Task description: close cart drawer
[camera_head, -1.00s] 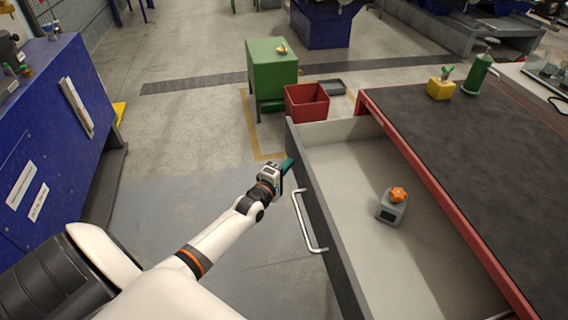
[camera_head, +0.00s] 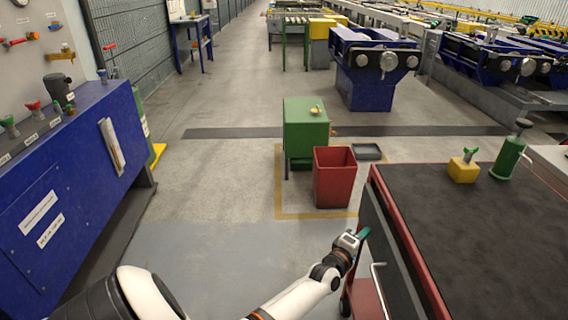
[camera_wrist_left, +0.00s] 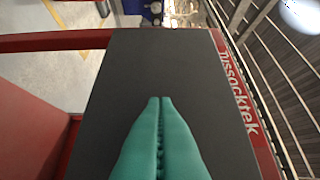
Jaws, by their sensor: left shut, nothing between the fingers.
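The cart (camera_head: 485,235) stands at the right, with a dark top and red frame. Its drawer's dark front (camera_head: 378,225) lies close along the cart's red side, and no drawer interior shows. The silver handle (camera_head: 380,292) is on that front. My left gripper (camera_head: 364,233) is at the far end of the drawer front, with its teal fingers together and empty. In the left wrist view the shut fingers (camera_wrist_left: 160,140) point at the dark drawer front (camera_wrist_left: 160,65); I cannot tell if they touch it. My right gripper is out of view.
A red bin (camera_head: 334,178) and a green cabinet (camera_head: 305,130) stand beyond the cart. A yellow block (camera_head: 463,170) and a green bottle (camera_head: 508,157) stand on the cart top. A blue bench (camera_head: 70,190) is at the left, with open floor between.

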